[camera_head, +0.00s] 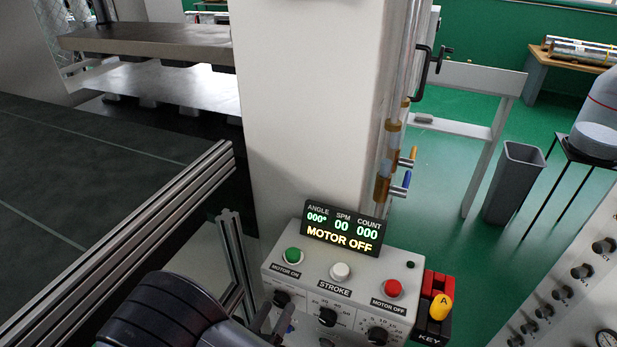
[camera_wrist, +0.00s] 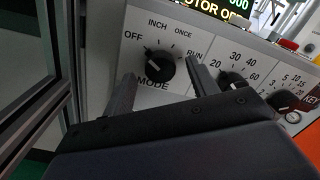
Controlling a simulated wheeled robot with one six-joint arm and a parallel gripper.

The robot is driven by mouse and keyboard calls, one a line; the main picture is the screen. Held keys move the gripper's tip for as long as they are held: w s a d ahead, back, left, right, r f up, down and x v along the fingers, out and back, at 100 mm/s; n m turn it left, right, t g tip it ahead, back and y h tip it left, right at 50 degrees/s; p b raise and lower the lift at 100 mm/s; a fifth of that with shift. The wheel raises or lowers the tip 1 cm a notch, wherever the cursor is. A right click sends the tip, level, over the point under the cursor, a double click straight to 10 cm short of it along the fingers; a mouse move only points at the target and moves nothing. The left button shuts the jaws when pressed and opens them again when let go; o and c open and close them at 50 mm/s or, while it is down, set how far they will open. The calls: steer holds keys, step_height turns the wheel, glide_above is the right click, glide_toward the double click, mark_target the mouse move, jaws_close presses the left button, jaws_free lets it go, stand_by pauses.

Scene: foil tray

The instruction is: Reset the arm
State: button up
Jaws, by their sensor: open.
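My gripper (camera_wrist: 161,72) is open, with its fingers on either side of the black MODE knob (camera_wrist: 160,67) on the control box. I cannot tell whether either finger touches the knob. Its labels read OFF, INCH, ONCE and RUN; the knob's white mark lies on its upper left side. In the head view my gripper (camera_head: 272,318) is low at the front left of the grey control box (camera_head: 352,284). My dark arm covers the lower left there and partly hides the box's left front.
The display (camera_head: 343,231) reads MOTOR OFF. Green (camera_head: 293,255), white (camera_head: 340,271) and red (camera_head: 393,287) buttons top the box. A metal rail (camera_head: 150,240) runs left; a grey bin (camera_head: 513,183) stands right.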

steer(key=shift+x, duration=0.85)
steer(key=shift+s, duration=0.1)
